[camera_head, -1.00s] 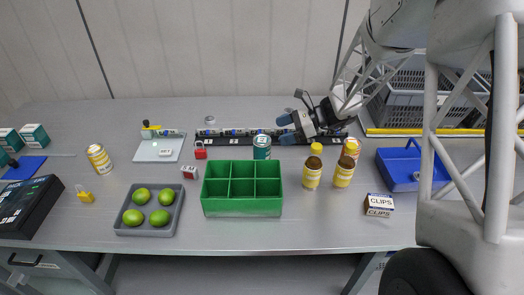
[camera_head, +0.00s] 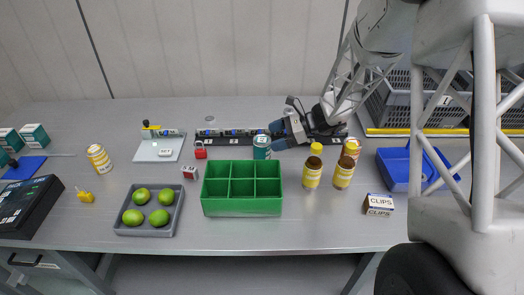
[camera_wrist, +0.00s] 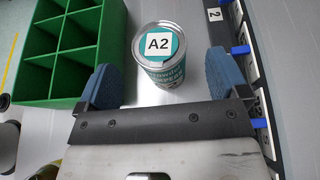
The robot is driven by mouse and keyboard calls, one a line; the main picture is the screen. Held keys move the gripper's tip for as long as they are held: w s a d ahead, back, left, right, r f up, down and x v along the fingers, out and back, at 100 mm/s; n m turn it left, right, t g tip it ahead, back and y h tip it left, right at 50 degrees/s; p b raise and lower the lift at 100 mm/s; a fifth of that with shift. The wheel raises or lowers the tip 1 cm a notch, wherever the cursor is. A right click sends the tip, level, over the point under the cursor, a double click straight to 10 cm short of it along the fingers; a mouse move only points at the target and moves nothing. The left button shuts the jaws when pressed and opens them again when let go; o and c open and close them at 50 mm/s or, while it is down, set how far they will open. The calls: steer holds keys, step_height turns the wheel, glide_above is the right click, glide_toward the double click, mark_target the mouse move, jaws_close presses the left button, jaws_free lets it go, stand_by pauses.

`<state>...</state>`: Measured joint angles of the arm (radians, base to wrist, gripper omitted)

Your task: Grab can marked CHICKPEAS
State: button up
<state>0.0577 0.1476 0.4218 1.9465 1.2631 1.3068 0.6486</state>
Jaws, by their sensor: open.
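A teal can (camera_head: 262,147) with a pale lid stands upright behind the green divided box. In the wrist view the can (camera_wrist: 166,72) has a square "A2" tag on its lid; its side lettering is cut off and I cannot read whether it says CHICKPEAS. My gripper (camera_wrist: 162,78) is open, with one blue finger on each side of the can's near side and visible gaps between. In the head view my gripper (camera_head: 277,136) is just right of the can.
The green box (camera_head: 241,206) is close in front of the can. A black numbered rail (camera_head: 228,138) runs behind it. Two brown bottles with yellow caps (camera_head: 312,172) stand to the right. A grey tray (camera_head: 150,228) holds several limes.

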mark_target(266, 139)
steer(key=shift+a, duration=0.15)
steer(key=shift+x, duration=2.45)
steer(key=shift+s, duration=0.1)
steer(key=c, duration=1.2)
step_height(266, 139, up, 18)
